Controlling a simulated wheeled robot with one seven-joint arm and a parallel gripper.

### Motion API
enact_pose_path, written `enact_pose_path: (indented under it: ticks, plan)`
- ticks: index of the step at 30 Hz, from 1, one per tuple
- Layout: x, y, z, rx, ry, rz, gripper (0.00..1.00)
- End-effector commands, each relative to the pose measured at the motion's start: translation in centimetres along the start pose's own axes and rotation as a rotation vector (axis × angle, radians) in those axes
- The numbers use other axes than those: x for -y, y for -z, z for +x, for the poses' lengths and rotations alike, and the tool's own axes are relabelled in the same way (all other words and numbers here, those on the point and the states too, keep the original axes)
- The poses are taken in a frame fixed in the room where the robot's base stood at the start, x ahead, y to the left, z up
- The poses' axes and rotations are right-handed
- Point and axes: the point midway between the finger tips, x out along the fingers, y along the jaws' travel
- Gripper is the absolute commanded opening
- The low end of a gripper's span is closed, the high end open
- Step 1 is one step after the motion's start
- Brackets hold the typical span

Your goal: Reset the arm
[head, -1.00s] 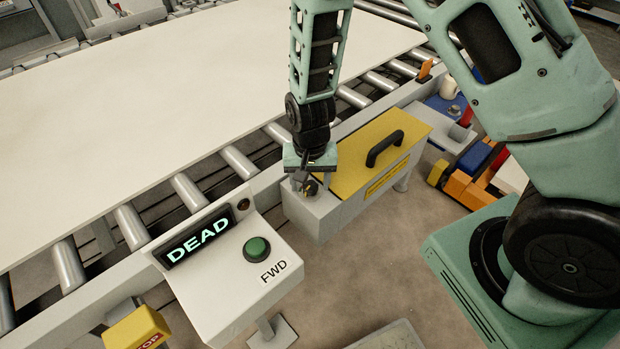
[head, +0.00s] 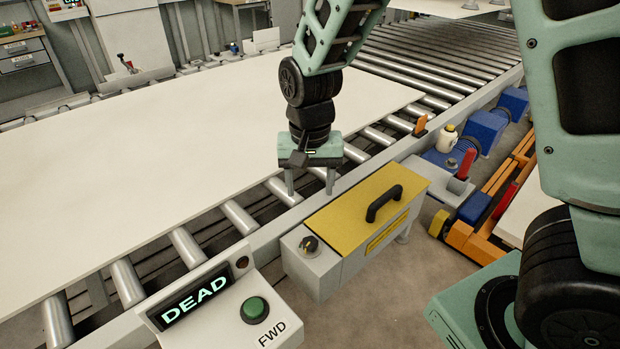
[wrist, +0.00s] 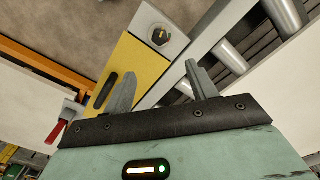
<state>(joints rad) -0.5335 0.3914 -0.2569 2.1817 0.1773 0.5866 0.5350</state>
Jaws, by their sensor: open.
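My gripper (head: 310,190) is open and empty, pointing down over the conveyor's near rail, just behind the yellow-topped box. In the wrist view, my gripper (wrist: 158,88) shows two grey fingers spread apart with nothing between them. The yellow-topped box (head: 345,205) has a black handle (head: 383,204) and a dark rotary knob (head: 310,246) on its grey left end. The knob also shows in the wrist view (wrist: 160,37). My fingers are apart from the knob and the box.
A large pale panel (head: 150,170) lies on the roller conveyor (head: 240,217). A control box with a lit "DEAD" display (head: 195,297) and a green button (head: 255,309) stands front left. An orange cart (head: 470,225), a red lever (head: 466,163) and blue motors (head: 485,128) are at right.

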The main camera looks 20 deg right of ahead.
Motion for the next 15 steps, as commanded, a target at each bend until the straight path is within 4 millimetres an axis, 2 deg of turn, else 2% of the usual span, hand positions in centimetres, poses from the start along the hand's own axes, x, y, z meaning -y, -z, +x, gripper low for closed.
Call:
enact_pose_path:
  ticks: [4,15]
  plan:
    - [0.01,0.00,-0.75,0.000,0.000,0.000,0.57]
    - [-0.01,0.01,-0.79,0.000,-0.001,0.000,0.57]
